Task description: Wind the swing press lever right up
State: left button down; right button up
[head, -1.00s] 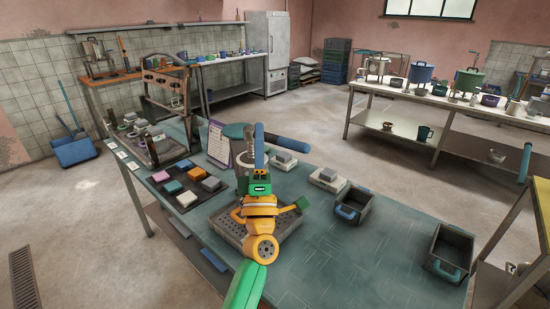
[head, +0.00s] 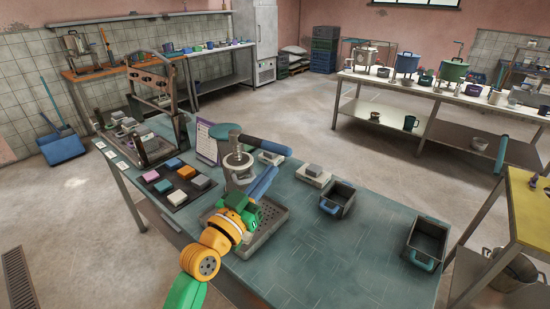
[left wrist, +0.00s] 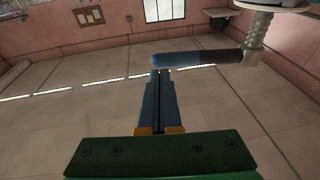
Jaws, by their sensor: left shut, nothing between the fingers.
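The swing press stands over a perforated grey tray (head: 262,239) on the teal table. Its lever (head: 268,146) has a thick blue grip and reaches right from the top of the upright screw (head: 237,158). In the left wrist view the lever (left wrist: 180,59) lies across the picture, joined to the threaded screw (left wrist: 256,38) at the right. My left gripper (head: 273,171) is shut and empty. In the head view its blue fingers slant up just below the lever. In the left wrist view the fingertips (left wrist: 161,71) look close under the grip; contact is unclear.
A dark mat with coloured blocks (head: 184,172) lies left of the press. A clipboard sheet (head: 206,142) stands behind. A wooden-topped frame (head: 155,78) rises at the far left. The table's front right is clear.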

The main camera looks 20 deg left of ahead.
aim_at(288, 155)
pick_arm(q)
jog(key=x, duration=0.3)
jog(key=shift+w+p, duration=0.3)
jog(key=shift+w, duration=0.05)
jog(key=shift+d, duration=0.1)
jog(key=x, duration=0.1)
jog(key=b+x, duration=0.1)
jog(key=x, duration=0.1)
jog(key=shift+w+d+f, duration=0.25)
jog(key=shift+w+d, duration=0.2)
jog(key=shift+w, duration=0.2)
